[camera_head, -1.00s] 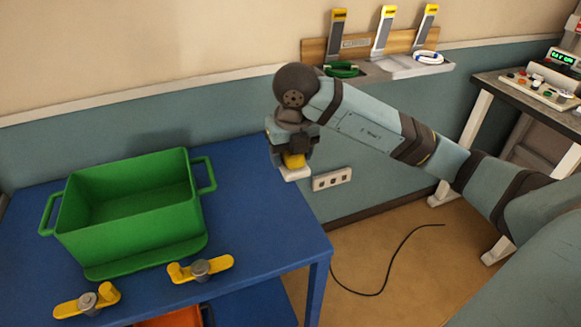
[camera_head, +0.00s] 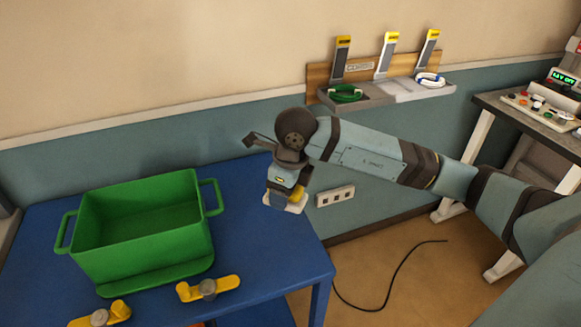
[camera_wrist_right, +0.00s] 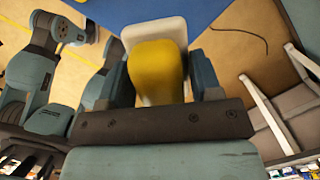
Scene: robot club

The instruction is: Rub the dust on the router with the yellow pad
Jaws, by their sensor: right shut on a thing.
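My right gripper (camera_head: 284,190) is shut on the yellow pad (camera_head: 297,195), seen beside the right part of the blue table in the head view. In the right wrist view the pad (camera_wrist_right: 158,70) is a rounded yellow block on a wider white base, held between both fingers (camera_wrist_right: 158,82). The pad's white underside faces down and is hidden. I cannot tell whether it touches anything below. No router can be made out, and no dust is visible. My left gripper is not in the head view.
A green crate (camera_head: 150,268) stands on the blue table (camera_head: 265,262). Yellow-handled knobs (camera_head: 208,288) sit at its front. A wall shelf (camera_head: 372,98) holds green and white cord coils. A socket strip (camera_head: 335,196) is on the wall. A black cable (camera_head: 392,280) lies on the floor.

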